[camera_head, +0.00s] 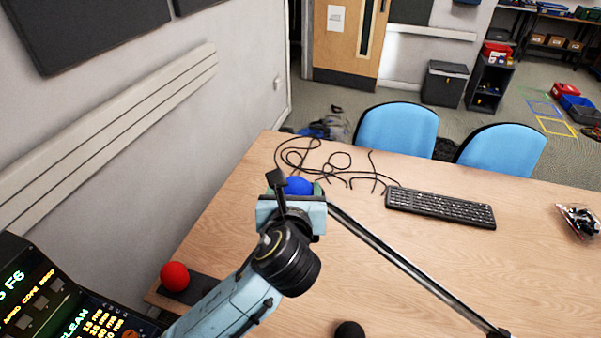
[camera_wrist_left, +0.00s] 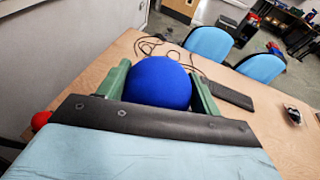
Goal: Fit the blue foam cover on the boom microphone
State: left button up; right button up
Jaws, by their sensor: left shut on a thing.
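The blue foam cover (camera_head: 298,186) is a round ball held between the green fingers of my left gripper (camera_head: 294,187), above the wooden table. The left wrist view shows the cover (camera_wrist_left: 157,82) between both fingers, with my left gripper (camera_wrist_left: 158,88) shut on it. A long dark boom pole (camera_head: 415,270) runs from beside my left gripper down to the lower right. Its upper end is close to the gripper, and I cannot tell whether the cover touches it. No microphone head is clearly visible there. My right gripper is out of view.
Loose black cables (camera_head: 330,160) lie at the table's far left, near a black keyboard (camera_head: 440,206). A red ball (camera_head: 175,276) sits on a dark base at lower left. A black rounded object (camera_head: 349,330) shows at the bottom edge. A small bag (camera_head: 578,221) lies at right.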

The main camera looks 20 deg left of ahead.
pick_arm(q)
jog(key=f, duration=0.3)
jog(key=shift+s, duration=0.4)
jog(key=shift+f, duration=0.65)
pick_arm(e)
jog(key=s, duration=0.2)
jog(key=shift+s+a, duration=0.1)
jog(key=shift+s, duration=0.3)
pick_arm(q)
jog(key=shift+w, duration=0.1)
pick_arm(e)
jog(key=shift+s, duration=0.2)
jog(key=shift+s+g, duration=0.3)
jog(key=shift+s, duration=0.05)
